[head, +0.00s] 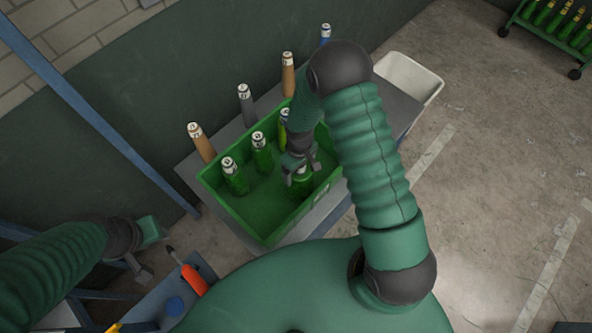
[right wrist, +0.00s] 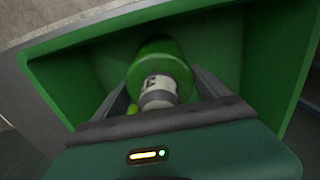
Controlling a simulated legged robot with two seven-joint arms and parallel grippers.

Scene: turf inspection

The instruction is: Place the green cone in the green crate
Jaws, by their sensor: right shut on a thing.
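The green crate (head: 264,231) stands on a grey table and holds several upright green cones with white printed tops. Two of these cones, the left one (head: 235,178) and the middle one (head: 262,152), show clearly; another stands partly behind my right arm. My right gripper (head: 301,177) reaches down inside the crate at its right side, shut on a green cone (head: 303,189). In the right wrist view this cone (right wrist: 158,72) sits between the fingers, within the crate's green walls (right wrist: 222,40). Its contact with the crate floor is hidden. My left gripper (head: 142,268) hangs at lower left; its jaws are unclear.
Tan (head: 201,143), grey (head: 246,104) and blue (head: 325,34) cones stand on the table (head: 190,171) behind the crate. A white bin (head: 410,80) is at the right. An orange-handled tool (head: 193,279) lies near my left gripper. A rack of green cones (head: 556,28) stands far right.

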